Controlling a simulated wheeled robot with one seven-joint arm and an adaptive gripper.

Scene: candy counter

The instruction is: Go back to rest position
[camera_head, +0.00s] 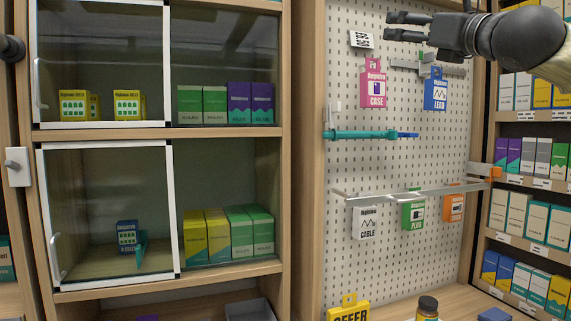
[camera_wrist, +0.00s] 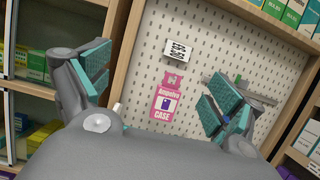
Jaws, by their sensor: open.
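My gripper (camera_head: 390,26) is at the top of the head view, in front of the upper pegboard, with its two fingers apart and nothing between them. In the wrist view my gripper (camera_wrist: 150,90) also shows its teal finger pads spread wide. Behind the gap hangs a pink case packet (camera_head: 374,88), which the wrist view shows too (camera_wrist: 165,103). A small white label with a black pattern (camera_head: 361,40) is on the board above the packet. The gripper looks apart from the packet and the board.
A blue packet (camera_head: 435,94) hangs right of the pink one. A teal bar (camera_head: 360,135) and a metal rail (camera_head: 410,194) stick out from the pegboard (camera_head: 350,270) below. Glass-fronted cabinets (camera_head: 168,205) stand left. Stocked shelves (camera_head: 535,180) stand right. A dark jar (camera_head: 427,307) is at the bottom.

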